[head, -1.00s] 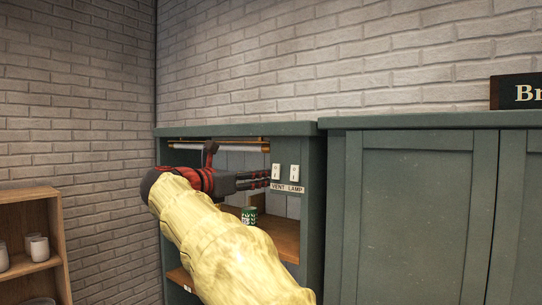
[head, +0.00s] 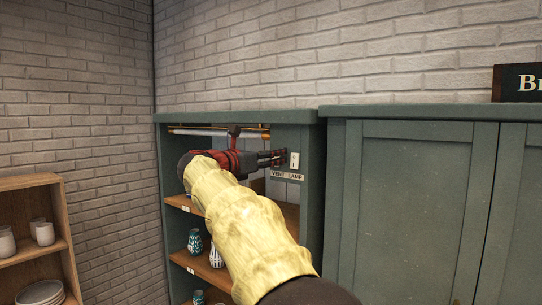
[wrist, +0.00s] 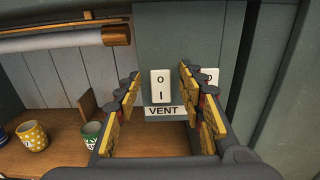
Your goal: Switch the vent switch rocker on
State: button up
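The vent switch rocker (wrist: 160,88) is a white upright plate marked O above and I below, with a VENT label (wrist: 164,111) under it. It shows in the wrist view between my gripper's (wrist: 158,80) two fingers. Which way the rocker is tipped is too small to tell. My gripper is open, with a clear gap and nothing held. In the head view its fingertips (head: 281,157) are in front of the vent switch and hide it. Whether they touch it I cannot tell. The lamp switch (head: 294,160) is just right of the fingertips; in the wrist view my right finger partly covers it (wrist: 210,76).
The switches are on the inner panel of a green open cabinet (head: 311,210). A paper roll (wrist: 55,41) hangs at upper left. A yellow dotted cup (wrist: 33,136) and a green-white cup (wrist: 92,134) stand on the wooden shelf below. Closed green doors (head: 418,220) are at right.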

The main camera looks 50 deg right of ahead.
jog(key=shift+c, duration=0.7)
jog(key=c, duration=0.7)
grip_shut()
jog(key=shift+f+b, duration=0.15)
jog(key=shift+b, duration=0.2)
jog(key=b, duration=0.1)
jog(key=h+b, duration=0.1)
jog(key=b, duration=0.1)
jog(key=shift+s+a+f, duration=0.1)
jog(key=shift+f, duration=0.2)
jog(key=h+b, duration=0.2)
jog(key=b, duration=0.2)
jog(key=shift+f, duration=0.1)
jog(key=shift+a, duration=0.1)
